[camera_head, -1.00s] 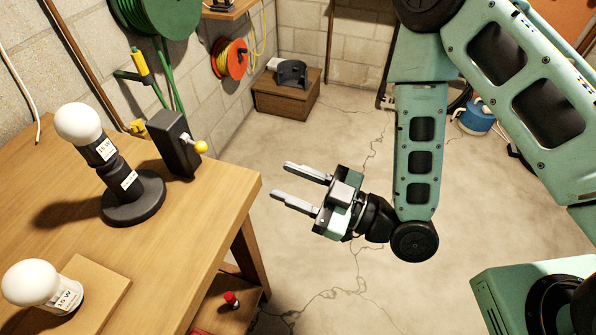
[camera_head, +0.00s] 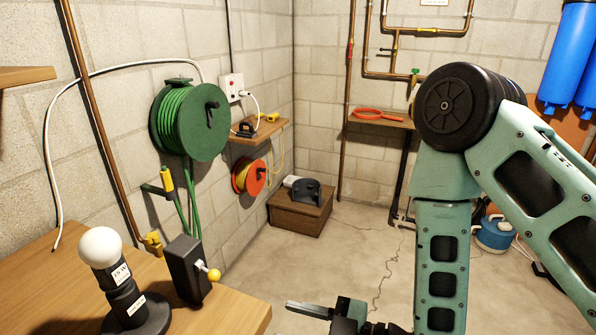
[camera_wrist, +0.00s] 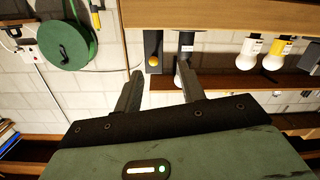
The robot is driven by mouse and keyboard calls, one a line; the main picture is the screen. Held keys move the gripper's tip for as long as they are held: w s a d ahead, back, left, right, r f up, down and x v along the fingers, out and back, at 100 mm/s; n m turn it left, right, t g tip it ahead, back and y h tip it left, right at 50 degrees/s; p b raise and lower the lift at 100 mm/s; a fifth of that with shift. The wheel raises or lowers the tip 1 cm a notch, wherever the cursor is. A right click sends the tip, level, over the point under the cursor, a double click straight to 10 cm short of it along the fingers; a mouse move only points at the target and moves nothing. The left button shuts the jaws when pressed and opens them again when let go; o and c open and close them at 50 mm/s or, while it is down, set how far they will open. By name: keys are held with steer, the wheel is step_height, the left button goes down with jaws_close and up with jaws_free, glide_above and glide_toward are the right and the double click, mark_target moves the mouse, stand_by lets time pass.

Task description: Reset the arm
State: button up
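My gripper (camera_wrist: 160,74) shows two fingers apart with nothing between them in the wrist view. In the head view it is at the bottom edge, right of the wooden bench (camera_head: 224,309), over the floor; one finger shows and the rest is cut off. My arm reaches down from the right, bent at a large black joint. The gripper appears clear of the bench and touches nothing that I can see.
On the bench stand a bulb (camera_head: 100,246) on a black holder (camera_head: 137,314) and a black box with a yellow-knobbed lever (camera_head: 187,270). A green hose reel (camera_head: 190,120) hangs on the wall. A wooden box (camera_head: 298,216) stands in the corner. Open floor (camera_head: 345,270) lies between.

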steer(key=d+r+m+g+h, duration=0.35)
steer(key=d+h, duration=0.45)
steer(key=h, duration=0.3)
steer(key=s+d+r+m+g+h, duration=0.2)
steer(key=s+d+r+m+h, duration=0.2)
steer(key=s, duration=0.6)
step_height(320, 180, up, 3)
steer(key=shift+d+r+m, duration=0.2)
steer(key=shift+d+m, duration=0.55)
steer(key=shift+d, duration=0.35)
steer(key=shift+a+g, duration=0.1)
steer(key=shift+g, duration=0.15)
